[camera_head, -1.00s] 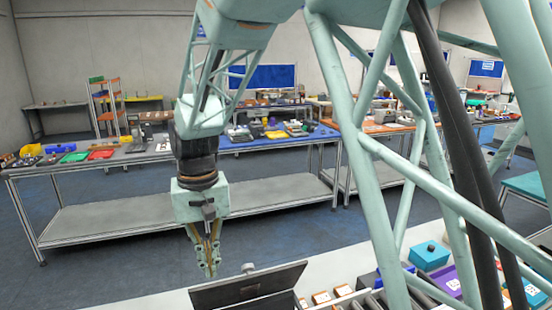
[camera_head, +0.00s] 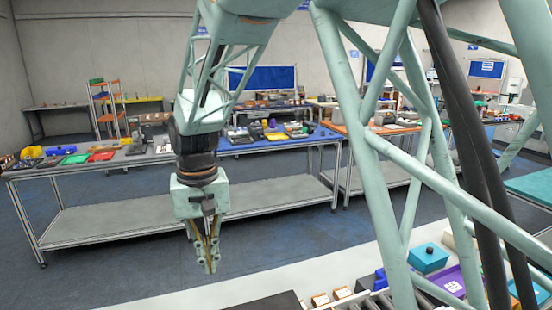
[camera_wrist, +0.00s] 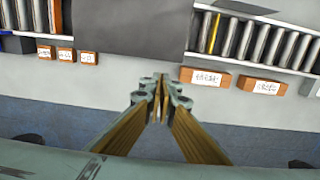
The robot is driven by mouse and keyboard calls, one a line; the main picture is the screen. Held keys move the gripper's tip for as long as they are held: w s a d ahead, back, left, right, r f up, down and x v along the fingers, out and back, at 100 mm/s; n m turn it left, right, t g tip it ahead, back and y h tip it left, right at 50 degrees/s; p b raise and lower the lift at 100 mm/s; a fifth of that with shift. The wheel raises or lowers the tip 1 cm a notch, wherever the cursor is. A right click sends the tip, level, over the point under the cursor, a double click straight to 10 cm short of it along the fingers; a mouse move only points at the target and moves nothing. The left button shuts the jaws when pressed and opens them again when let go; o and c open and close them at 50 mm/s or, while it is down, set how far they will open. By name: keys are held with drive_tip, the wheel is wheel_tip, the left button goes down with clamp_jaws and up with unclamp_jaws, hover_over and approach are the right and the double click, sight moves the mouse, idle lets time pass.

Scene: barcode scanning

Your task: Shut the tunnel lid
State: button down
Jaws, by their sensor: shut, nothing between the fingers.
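The tunnel lid (camera_head: 272,303) shows as a dark panel at the bottom edge of the head view, mostly cut off by the frame. In the wrist view the lid (camera_wrist: 130,28) is a plain dark grey panel at the top, lying between two stretches of rollers, and it looks flat. My gripper (camera_head: 210,269) hangs pointing down beside the bench edge, left of the lid in the head view. In the wrist view its fingertips (camera_wrist: 159,84) are together, empty, and apart from the lid.
Conveyor rollers (camera_wrist: 270,40) run on both sides of the lid. Small orange-brown boxes with white labels (camera_wrist: 205,77) stand along the pale bench edge (camera_wrist: 110,88). A teal box (camera_head: 428,257) and a purple tray (camera_head: 452,282) are at the right. Open floor lies beyond the bench.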

drive_tip(key=shift+r+p, duration=1.4)
drive_tip(key=shift+r, duration=0.95)
drive_tip(key=w+d+r+m+t+y+b, duration=0.1)
drive_tip(key=w+d+r+t+y, duration=0.15)
drive_tip(key=d+r, duration=1.5)
drive_tip(key=s+d+m+h+b, duration=0.1)
drive_tip(key=s+d+m+b, duration=0.1)
drive_tip(key=s+d, duration=1.1)
drive_tip(key=s+d+f+b, duration=0.1)
drive_tip(key=s+d+f, duration=0.2)
drive_tip(key=s, duration=0.7)
drive_tip(key=s+d+f+m+t+h+b, duration=0.1)
drive_tip(key=s+d+f, duration=0.3)
drive_tip(key=s, duration=0.6)
drive_tip(key=shift+s+f, duration=0.3)
drive_tip(key=shift+f, duration=0.15)
drive_tip(key=shift+t+h, duration=0.25)
